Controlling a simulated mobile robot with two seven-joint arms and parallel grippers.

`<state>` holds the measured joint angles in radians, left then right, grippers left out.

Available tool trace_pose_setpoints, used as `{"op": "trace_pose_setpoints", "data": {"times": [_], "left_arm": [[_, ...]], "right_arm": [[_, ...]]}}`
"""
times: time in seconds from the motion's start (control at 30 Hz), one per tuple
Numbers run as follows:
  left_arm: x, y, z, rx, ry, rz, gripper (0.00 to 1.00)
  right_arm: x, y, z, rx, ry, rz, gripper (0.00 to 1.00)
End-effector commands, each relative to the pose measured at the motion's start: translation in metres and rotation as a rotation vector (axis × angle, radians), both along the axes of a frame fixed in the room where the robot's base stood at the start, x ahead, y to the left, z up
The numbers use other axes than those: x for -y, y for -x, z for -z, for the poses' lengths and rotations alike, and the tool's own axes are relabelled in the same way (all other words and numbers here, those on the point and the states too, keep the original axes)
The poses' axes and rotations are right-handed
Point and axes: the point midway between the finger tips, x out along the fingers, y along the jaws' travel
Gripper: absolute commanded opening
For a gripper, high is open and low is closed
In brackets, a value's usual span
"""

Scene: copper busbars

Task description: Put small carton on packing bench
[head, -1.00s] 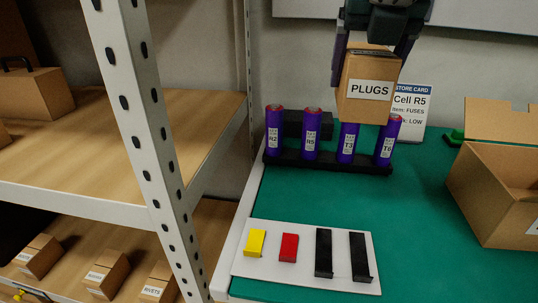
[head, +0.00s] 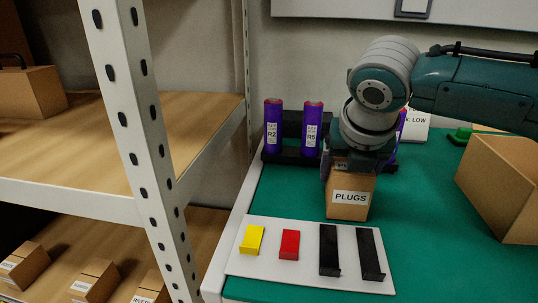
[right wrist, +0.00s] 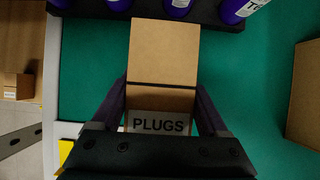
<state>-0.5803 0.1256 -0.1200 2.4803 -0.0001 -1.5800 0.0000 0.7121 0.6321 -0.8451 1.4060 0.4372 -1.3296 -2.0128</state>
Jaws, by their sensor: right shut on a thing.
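The small carton labelled PLUGS (head: 350,198) is upright over the green packing bench (head: 290,200), just behind the white board. Its base is at or very close to the bench top; I cannot tell if it touches. My right gripper (head: 349,172) is above the carton, with its fingers shut on the sides. In the right wrist view, the carton (right wrist: 163,55) lies between the two dark fingers. My left gripper is not in view.
A black rack with purple cylinders (head: 273,125) stands behind the carton, partly hidden by my arm. The white board (head: 262,268) holds yellow, red and black pieces in front. An open cardboard box (head: 495,190) is at right. A shelf unit (head: 150,160) borders the left.

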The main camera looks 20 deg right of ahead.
Motion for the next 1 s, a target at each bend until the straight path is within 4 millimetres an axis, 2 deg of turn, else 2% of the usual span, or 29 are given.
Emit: {"op": "trace_pose_setpoints", "data": {"times": [0.17, 0.2, 0.37, 0.4, 0.7, 0.87, 1.0], "left_arm": [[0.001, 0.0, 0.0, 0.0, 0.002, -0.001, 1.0], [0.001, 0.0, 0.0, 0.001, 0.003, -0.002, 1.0], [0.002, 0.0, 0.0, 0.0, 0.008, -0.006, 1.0], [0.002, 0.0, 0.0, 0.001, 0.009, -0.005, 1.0], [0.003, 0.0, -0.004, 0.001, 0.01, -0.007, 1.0], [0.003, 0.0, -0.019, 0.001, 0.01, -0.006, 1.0], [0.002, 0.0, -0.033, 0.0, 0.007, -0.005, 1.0]], "right_arm": [[0.0, 0.0, 0.001, 0.002, 0.0, 0.0, 0.07], [0.0, 0.0, 0.002, 0.0, 0.0, 0.0, 0.8], [0.0, 0.0, 0.001, 0.0, 0.0, 0.0, 0.98], [0.0, 0.0, 0.001, 0.0, 0.0, 0.0, 1.0], [-0.001, 0.001, -0.005, 0.002, -0.001, -0.001, 1.0], [-0.007, 0.011, -0.03, 0.004, 0.0, -0.002, 1.0], [-0.016, 0.025, -0.059, 0.003, -0.001, -0.004, 1.0]]}}
